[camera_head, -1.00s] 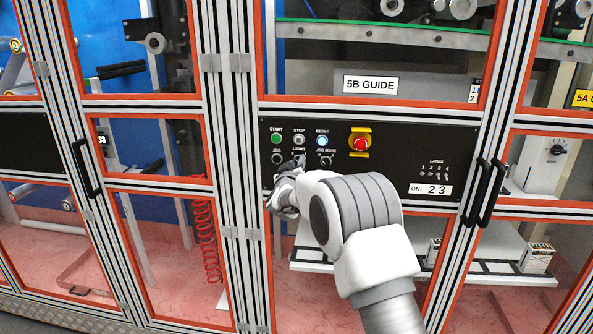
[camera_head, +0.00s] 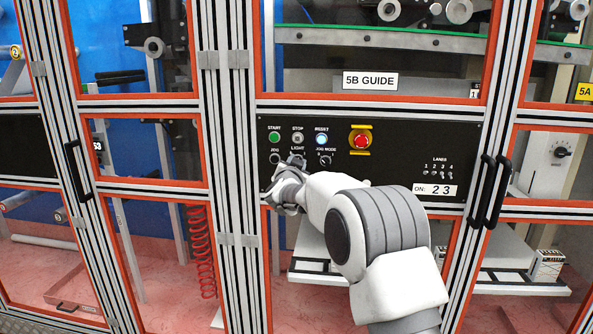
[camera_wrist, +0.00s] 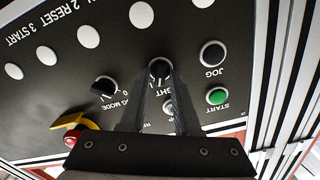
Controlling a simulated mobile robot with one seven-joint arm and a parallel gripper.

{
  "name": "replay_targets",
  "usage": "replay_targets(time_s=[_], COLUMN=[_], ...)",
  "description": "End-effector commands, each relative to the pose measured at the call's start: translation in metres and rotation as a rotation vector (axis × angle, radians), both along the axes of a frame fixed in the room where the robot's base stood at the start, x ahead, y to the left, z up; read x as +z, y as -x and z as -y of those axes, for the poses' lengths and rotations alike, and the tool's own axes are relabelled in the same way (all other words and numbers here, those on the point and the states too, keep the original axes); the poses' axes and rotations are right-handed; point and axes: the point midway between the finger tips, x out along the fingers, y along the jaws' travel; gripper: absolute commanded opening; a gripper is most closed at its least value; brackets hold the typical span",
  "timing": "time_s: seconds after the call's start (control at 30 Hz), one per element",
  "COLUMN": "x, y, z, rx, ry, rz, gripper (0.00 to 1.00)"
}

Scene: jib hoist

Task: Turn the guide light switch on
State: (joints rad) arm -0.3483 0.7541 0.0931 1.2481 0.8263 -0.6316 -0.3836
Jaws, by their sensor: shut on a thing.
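The guide light switch (camera_wrist: 160,64) is a black rotary knob on the black control panel (camera_head: 400,143), under the LIGHT label and between the JOG button and the JOG MODE knob. In the wrist view, where the lettering is upside down, my gripper (camera_wrist: 161,78) reaches to this knob with one finger on each side and is shut on it. The fingers hide part of the LIGHT lettering and the knob's pointer, so I cannot tell its setting. In the head view my gripper (camera_head: 296,164) is at the same knob, mostly hidden by my wrist.
Close by are the green START button (camera_head: 274,138), the JOG button (camera_wrist: 212,54), the JOG MODE knob (camera_wrist: 104,88) and the red emergency stop (camera_head: 361,141). Black door handles (camera_head: 487,190) stick out at the right. Framed cabinet doors surround the panel.

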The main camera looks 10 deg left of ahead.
Motion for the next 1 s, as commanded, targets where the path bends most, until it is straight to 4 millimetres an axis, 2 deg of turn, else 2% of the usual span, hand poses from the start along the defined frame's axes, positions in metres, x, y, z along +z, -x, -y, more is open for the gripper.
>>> replay_targets(time_s=[0.3,0.5,1.0], x=[-0.0020,-0.0018,-0.0010], y=[0.0000,0.0001,0.0000], z=[0.0012,0.0017,0.0020], rx=[0.000,0.000,-0.001], ry=[-0.243,-0.335,-0.397], rz=[0.009,0.012,0.013], gripper=[0.00,0.00,0.00])
